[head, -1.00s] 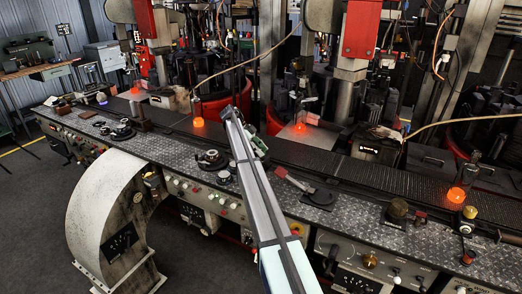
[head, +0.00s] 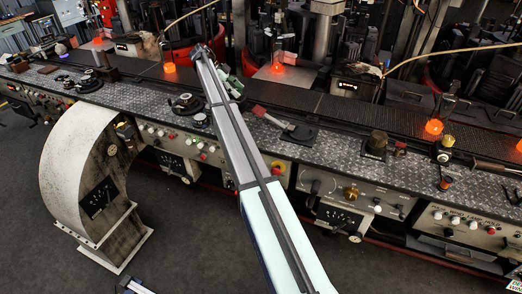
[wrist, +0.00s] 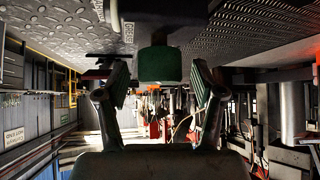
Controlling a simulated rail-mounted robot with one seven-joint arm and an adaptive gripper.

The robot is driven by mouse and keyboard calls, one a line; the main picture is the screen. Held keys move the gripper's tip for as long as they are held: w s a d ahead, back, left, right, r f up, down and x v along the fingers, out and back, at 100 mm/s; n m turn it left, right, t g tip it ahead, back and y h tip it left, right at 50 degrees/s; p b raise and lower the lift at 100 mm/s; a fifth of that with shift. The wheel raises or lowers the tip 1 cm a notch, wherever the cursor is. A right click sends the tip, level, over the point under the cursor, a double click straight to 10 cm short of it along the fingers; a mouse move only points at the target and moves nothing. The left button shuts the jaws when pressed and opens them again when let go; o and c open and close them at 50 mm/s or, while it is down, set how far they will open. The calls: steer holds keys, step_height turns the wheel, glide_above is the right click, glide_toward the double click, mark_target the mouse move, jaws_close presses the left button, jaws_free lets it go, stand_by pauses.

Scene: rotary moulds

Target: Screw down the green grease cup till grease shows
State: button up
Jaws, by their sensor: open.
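The green grease cup (wrist: 160,65) hangs in the upper middle of the wrist view, where the picture is turned over and the bench plate is at the top. A dark stem or block joins it above, beside a small label (wrist: 128,33) that seems to read "grease". My gripper (wrist: 160,78) is open, with one green-padded finger on each side of the cup. Gaps show between the pads and the cup, and I see no contact.
Glowing orange bottles (head: 434,127) stand along the back. A curved white chute (head: 75,165) stands in front at left.

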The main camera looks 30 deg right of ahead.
steer(key=shift+f+n+t+h+b, duration=0.35)
steer(key=shift+n+t+b, duration=0.35)
steer(key=shift+b, duration=2.15)
